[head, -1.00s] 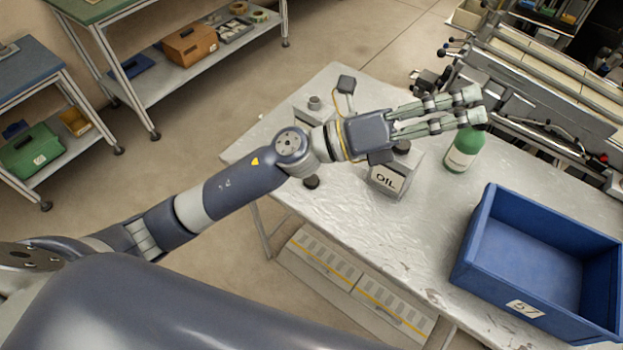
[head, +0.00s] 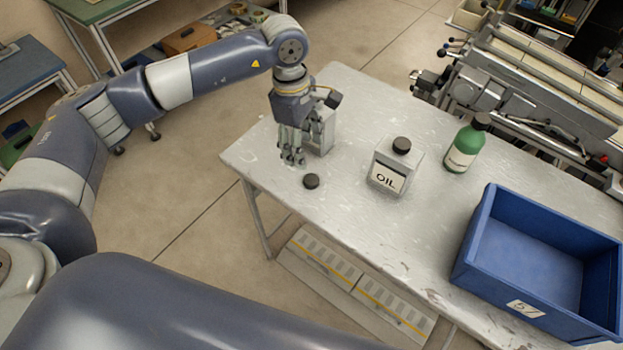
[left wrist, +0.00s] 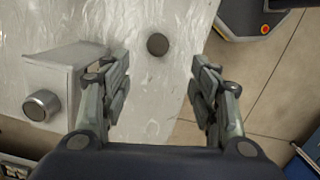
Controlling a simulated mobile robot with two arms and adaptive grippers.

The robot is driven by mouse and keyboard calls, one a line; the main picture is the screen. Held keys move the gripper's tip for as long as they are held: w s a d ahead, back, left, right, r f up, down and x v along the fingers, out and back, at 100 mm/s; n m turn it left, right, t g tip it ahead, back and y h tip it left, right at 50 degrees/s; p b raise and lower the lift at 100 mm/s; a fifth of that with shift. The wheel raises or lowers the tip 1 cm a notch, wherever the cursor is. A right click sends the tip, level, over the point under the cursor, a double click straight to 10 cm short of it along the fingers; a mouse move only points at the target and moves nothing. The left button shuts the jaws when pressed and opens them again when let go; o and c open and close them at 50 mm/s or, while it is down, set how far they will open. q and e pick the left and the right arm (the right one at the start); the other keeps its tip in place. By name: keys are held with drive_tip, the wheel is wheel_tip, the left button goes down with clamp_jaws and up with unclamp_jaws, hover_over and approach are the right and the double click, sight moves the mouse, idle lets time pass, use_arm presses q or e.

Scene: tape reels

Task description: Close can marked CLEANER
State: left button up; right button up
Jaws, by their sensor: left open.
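A grey metal can (head: 323,138) stands near the table's left edge, partly hidden behind my left gripper (head: 293,161). Its label does not show, so I cannot read CLEANER on it. In the left wrist view the can (left wrist: 62,75) is at the left, with a bare, uncapped metal neck. A loose black cap (head: 311,181) lies on the table near the front-left edge, and it also shows in the left wrist view (left wrist: 157,45). My left gripper points down, open and empty, beside the can and just behind the cap. My right gripper is not in view.
A can marked OIL (head: 390,178) with a black cap stands right of the loose cap. A green bottle (head: 463,150) is farther right. A blue crate (head: 477,235) stands at the table's right. The table (head: 350,228) is bare in front of the OIL can.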

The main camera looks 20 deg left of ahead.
use_arm(q)
drive_tip(key=shift+f, duration=0.1)
drive_tip(key=p, duration=0.1)
hover_over(311, 179)
drive_tip(key=a, duration=0.1)
wheel_tip(311, 179, down, 4)
drive_tip(key=shift+s+f, duration=0.15)
drive_tip(key=shift+f, duration=0.55)
drive_tip(key=shift+d+f+p, duration=0.1)
drive_tip(key=shift+f+p, duration=0.1)
drive_tip(key=shift+p, duration=0.25)
drive_tip(key=f, duration=0.1)
drive_tip(key=f+p, duration=0.1)
drive_tip(key=f, duration=0.1)
drive_tip(key=shift+d+f+p, duration=0.3)
drive_tip(key=shift+p, duration=0.1)
drive_tip(key=shift+f, duration=0.6)
